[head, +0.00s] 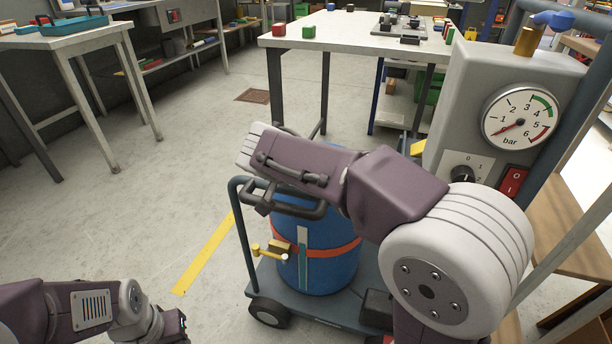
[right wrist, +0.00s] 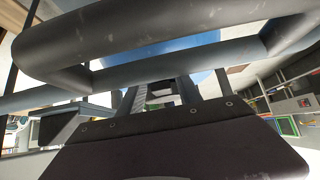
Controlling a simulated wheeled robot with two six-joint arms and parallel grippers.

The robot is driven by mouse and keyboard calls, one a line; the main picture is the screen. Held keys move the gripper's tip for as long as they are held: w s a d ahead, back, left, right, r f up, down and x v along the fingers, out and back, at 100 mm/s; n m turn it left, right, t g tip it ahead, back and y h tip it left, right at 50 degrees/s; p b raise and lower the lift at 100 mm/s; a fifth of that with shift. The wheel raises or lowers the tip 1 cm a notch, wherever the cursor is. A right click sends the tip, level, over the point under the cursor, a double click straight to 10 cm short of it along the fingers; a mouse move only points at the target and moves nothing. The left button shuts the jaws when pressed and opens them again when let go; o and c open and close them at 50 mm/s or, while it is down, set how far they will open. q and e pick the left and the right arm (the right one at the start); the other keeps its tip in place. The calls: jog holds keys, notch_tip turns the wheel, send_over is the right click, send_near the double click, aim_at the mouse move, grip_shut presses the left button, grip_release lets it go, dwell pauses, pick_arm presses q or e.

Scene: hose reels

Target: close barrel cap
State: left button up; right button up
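The blue barrel (head: 328,268) with an orange band stands upright on a wheeled cart in the head view. My right arm crosses in front of its top, so I cannot make out the cap. In the right wrist view my right gripper (right wrist: 160,94) has its dark fingers apart, with nothing clearly held between them. Thick grey tubes (right wrist: 140,38) cross close in front of it, and a blue patch shows behind them. My left gripper (head: 176,326) is low at the bottom edge of the head view, away from the barrel, its fingers mostly cut off.
The cart's handle frame (head: 240,215) and a yellow tap (head: 272,250) are beside the barrel. A grey gauge box (head: 490,120) stands to the right. A white table (head: 350,35) is behind and another workbench (head: 70,35) is at left. The floor at left is clear.

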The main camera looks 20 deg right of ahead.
jog(key=shift+r, duration=0.1)
jog(key=shift+a+r, duration=0.1)
jog(key=shift+r, duration=0.1)
jog(key=p+v, duration=0.5)
jog(key=v, duration=0.3)
jog(key=shift+s, duration=0.1)
jog(key=shift+s+a+r, duration=0.15)
jog(key=shift+s, duration=0.1)
